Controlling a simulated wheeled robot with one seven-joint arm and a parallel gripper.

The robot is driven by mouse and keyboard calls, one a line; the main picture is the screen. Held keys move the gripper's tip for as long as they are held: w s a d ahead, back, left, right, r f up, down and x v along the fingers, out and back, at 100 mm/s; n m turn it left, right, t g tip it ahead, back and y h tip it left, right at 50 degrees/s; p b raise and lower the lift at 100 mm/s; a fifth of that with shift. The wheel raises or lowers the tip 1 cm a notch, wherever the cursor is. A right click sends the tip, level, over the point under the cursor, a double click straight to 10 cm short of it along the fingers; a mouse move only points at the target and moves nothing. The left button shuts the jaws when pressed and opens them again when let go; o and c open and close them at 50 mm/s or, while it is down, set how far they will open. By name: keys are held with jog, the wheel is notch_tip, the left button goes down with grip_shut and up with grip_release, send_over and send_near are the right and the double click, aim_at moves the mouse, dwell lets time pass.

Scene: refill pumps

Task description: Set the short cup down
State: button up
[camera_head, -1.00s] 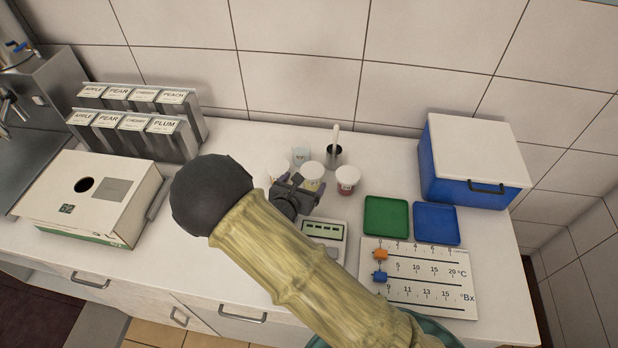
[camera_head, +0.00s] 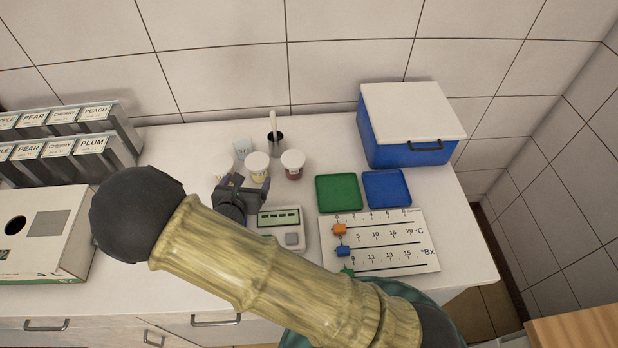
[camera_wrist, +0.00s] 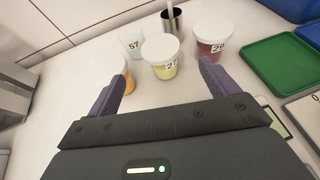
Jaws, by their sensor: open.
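My gripper (camera_head: 246,184) is open, its purple fingers spread and pointing at a group of small lidded cups on the white counter. The yellow cup (camera_wrist: 161,62), labelled 27, stands upright just ahead of the gap between the fingers, apart from both in the wrist view. An orange cup (camera_wrist: 129,84) is partly hidden behind the left finger. A dark red cup (camera_wrist: 211,40) stands beyond the right finger. A pale cup (camera_wrist: 131,43), labelled 57, stands behind. I cannot tell which is the short cup. Nothing shows held in my gripper (camera_wrist: 162,72).
A dark metal holder (camera_head: 275,143) with a white handle stands behind the cups. A small device (camera_head: 282,240) sits near my gripper. Green (camera_head: 339,193) and blue (camera_head: 387,189) trays, a scale board (camera_head: 400,258) and a blue box (camera_head: 410,154) lie right. A white box (camera_head: 50,224) stands left.

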jog(key=s+d+r+m+g+h, duration=0.1)
jog(key=d+r+m+g+h, duration=0.2)
jog(key=d+m, duration=0.55)
jog(key=s+d+r+m+g+h, duration=0.15)
jog(key=d+m+g, duration=0.4)
jog(key=d, duration=0.65)
jog(key=s+d+r+m+g+y, duration=0.2)
jog(key=s+d+r+m+y, duration=0.4)
jog(key=m, duration=1.4)
jog(key=shift+s+d+r, duration=1.1)
jog(key=shift+s+d, duration=0.55)
jog(key=shift+s, duration=0.55)
